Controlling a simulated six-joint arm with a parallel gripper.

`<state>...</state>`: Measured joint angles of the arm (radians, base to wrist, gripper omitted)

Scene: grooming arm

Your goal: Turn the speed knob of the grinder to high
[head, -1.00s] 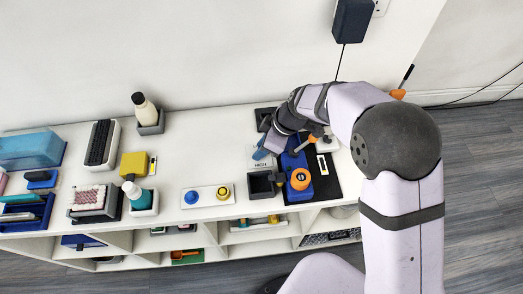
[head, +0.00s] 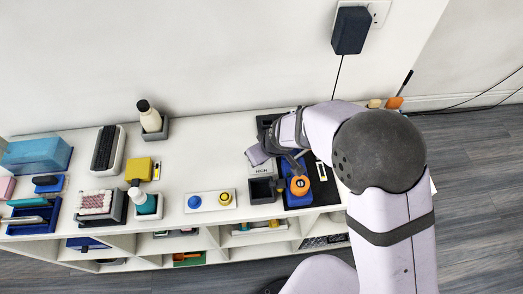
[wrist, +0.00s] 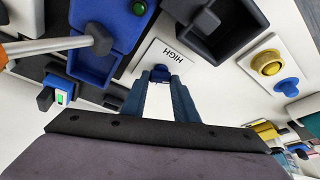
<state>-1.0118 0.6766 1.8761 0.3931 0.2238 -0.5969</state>
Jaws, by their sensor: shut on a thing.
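The grinder is a blue body (head: 292,162) with an orange round part (head: 299,186), right of centre on the bench in the head view. In the wrist view its blue housing (wrist: 97,68) with a green button is at upper left. Left of it lies a white plate (head: 259,170), lettered HIGH in the wrist view (wrist: 150,52). A small dark blue knob (wrist: 160,73) stands on this plate. My gripper (wrist: 161,80) points down at it, its blue fingers shut on the knob's sides. In the head view my gripper (head: 258,155) hides the knob.
A dark open box (head: 262,190) sits just in front of the plate. A white panel with a blue and a yellow knob (head: 211,200) lies to the left. In the wrist view an orange-handled tool (wrist: 45,45) lies across the grinder side.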

